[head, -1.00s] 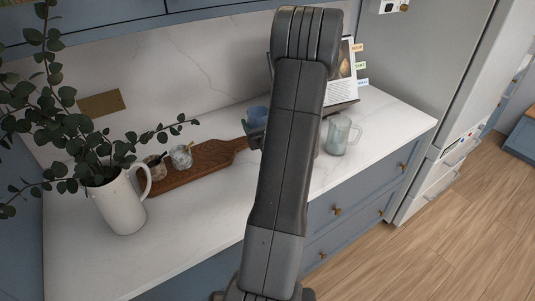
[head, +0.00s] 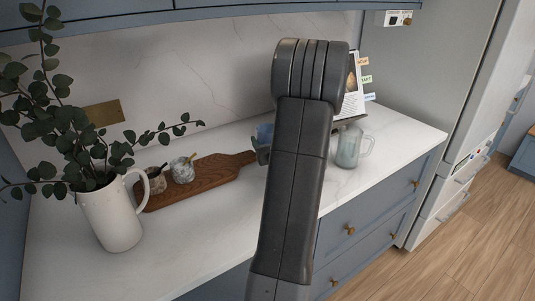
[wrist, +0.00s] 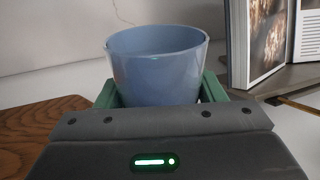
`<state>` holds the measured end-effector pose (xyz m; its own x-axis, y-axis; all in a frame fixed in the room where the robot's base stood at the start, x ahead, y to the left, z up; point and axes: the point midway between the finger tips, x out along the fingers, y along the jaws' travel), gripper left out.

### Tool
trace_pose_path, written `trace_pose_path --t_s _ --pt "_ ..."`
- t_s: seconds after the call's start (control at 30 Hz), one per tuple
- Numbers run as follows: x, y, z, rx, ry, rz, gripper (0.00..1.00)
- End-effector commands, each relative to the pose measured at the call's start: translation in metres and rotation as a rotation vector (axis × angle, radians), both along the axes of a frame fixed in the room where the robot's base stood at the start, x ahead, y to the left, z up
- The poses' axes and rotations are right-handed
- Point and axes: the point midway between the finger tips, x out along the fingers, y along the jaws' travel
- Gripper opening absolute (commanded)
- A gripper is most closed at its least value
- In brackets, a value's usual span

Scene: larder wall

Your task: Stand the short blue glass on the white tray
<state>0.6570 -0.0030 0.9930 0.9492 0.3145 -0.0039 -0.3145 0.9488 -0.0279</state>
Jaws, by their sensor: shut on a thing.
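The short blue glass (wrist: 157,70) stands upright between the green fingers of my gripper (wrist: 158,92) in the wrist view, with my gripper shut on it. In the head view the blue glass (head: 264,132) shows only in part, left of my arm, near the handle end of the wooden board. My gripper (head: 262,153) is mostly hidden behind my arm there. I cannot tell whether the glass touches the counter. No white tray is seen in either view.
A wooden board (head: 215,174) with two small marbled pots (head: 183,170) lies on the white counter. A white jug (head: 110,215) with leafy stems stands left. A clear glass mug (head: 349,148) and an open book on a stand (head: 352,88) are right of my arm. The front counter is clear.

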Motion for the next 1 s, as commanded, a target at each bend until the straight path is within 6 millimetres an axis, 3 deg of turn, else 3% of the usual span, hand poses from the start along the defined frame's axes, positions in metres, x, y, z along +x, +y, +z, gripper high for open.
trace_pose_path --t_s 0.4,0.83,0.87,0.93,1.0 --pt "0.0 0.0 -0.042 0.001 -0.001 -0.001 0.29" --pt "0.0 0.0 -0.048 0.0 -0.003 -0.001 0.29" --pt "0.0 0.0 -0.047 0.001 -0.002 0.0 0.67" --pt "0.0 0.0 -0.046 0.0 -0.001 0.0 0.8" --pt "0.0 0.0 -0.046 0.0 -0.001 0.0 0.84"
